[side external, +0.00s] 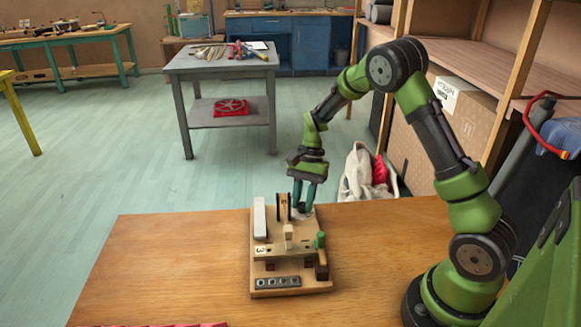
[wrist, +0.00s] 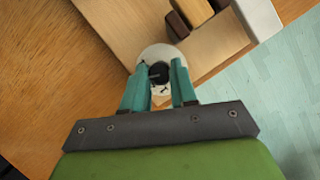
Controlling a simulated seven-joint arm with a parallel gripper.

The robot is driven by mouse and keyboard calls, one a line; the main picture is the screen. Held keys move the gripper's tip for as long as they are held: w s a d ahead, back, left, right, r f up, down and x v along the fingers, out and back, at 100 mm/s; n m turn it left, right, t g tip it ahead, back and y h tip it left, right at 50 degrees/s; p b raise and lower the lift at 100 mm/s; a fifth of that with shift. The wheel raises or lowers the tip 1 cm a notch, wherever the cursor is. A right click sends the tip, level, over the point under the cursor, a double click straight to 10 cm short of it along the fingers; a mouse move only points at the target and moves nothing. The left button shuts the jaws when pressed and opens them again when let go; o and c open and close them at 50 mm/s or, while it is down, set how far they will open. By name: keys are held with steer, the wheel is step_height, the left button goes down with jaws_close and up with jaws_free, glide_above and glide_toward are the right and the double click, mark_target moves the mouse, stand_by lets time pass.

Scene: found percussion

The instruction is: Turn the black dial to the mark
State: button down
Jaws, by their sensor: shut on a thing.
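The black dial (wrist: 158,72) sits on a round white plate (wrist: 165,54) with dark marks, on the wooden board (wrist: 112,22). My gripper (wrist: 159,75) points down at the dial, with its two teal fingers on either side of it, shut on it. In the side view my gripper (side external: 305,205) is at the far right corner of the board (side external: 310,285), and its fingers hide most of the dial. I cannot tell which mark the dial points to.
On the board stand a white block (side external: 260,217), an upright wooden disc (side external: 283,208), a light peg (side external: 289,232), a green-topped post (side external: 320,241) and a metal strip with several holes (side external: 278,282). The wooden table (side external: 170,265) is clear to the left.

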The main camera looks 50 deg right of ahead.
steer(key=shift+r+n, duration=0.1)
steer(key=shift+n, duration=0.3)
steer(key=c, duration=0.9)
jaws_free()
steer(key=v, duration=1.6)
steer(key=shift+w+r, duration=0.25)
steer(key=shift+r, duration=0.15)
